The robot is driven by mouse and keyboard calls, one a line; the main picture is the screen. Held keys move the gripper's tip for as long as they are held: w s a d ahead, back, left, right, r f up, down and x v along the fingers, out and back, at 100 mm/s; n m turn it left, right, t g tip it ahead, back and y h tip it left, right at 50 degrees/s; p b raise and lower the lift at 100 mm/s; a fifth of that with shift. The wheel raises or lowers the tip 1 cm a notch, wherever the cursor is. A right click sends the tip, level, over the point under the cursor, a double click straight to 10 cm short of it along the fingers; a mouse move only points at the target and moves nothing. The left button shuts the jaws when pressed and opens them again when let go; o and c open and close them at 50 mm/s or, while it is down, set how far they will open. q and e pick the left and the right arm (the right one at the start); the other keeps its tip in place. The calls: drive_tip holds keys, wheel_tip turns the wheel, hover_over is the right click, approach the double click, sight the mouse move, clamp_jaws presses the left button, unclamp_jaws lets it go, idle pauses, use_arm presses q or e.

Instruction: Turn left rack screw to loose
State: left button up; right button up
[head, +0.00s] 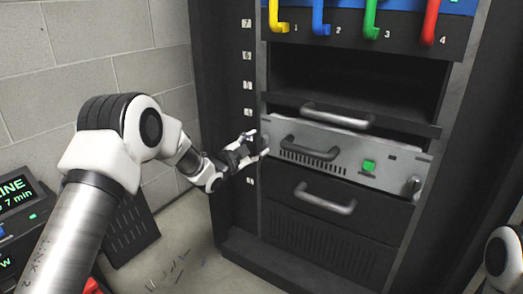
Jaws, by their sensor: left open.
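My left gripper (259,143) is open at the left end of a silver drive unit (350,152) in the dark rack. Its fingers are at the spot where the left rack screw would sit. I cannot make out that screw behind the fingers, or tell whether they touch it. A right rack screw (414,186) shows as a small knob at the unit's right end. My right gripper is out of view.
Another handle (337,115) is just above the unit, and a dark drawer with a handle (324,198) is below. Yellow, blue, green and red hooks numbered 1 to 4 hang above an empty bay. Small debris (177,270) lies on the floor. A screen (14,192) stands at left.

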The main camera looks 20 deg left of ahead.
sight(262, 140)
use_arm(q)
drive_tip(key=x, duration=0.2)
drive_tip(key=shift+w+d+f+b, duration=0.1)
drive_tip(key=shift+w+f+b, duration=0.1)
drive_tip(key=shift+w+b, duration=0.15)
drive_tip(key=shift+w+r, duration=0.15)
clamp_jaws()
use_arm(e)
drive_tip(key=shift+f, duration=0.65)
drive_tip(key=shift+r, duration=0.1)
